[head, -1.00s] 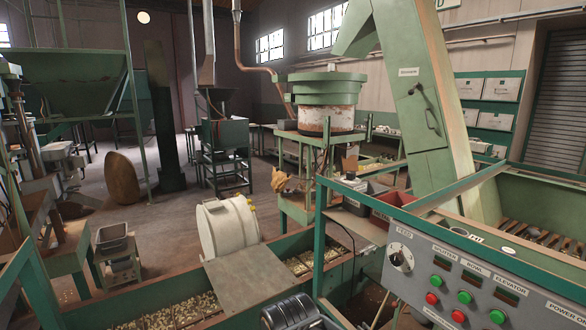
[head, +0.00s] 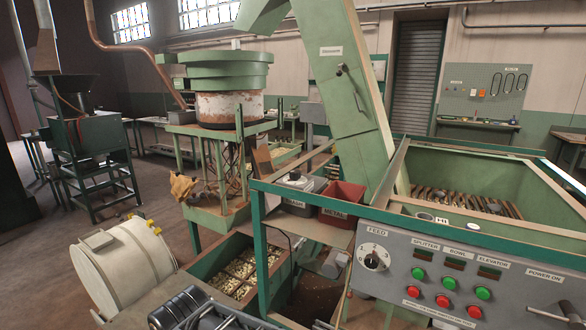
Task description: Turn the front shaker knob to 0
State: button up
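No knob labelled as the front shaker shows in the head view.
Red and green buttons (head: 443,301) sit right of the knob. A green frame (head: 259,225) with a red METAL bin (head: 342,205) stands left of the panel.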

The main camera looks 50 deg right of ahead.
aim_at(295, 174)
jog(key=z, duration=0.85)
jog(key=i, duration=0.95)
jog(key=z, duration=0.95)
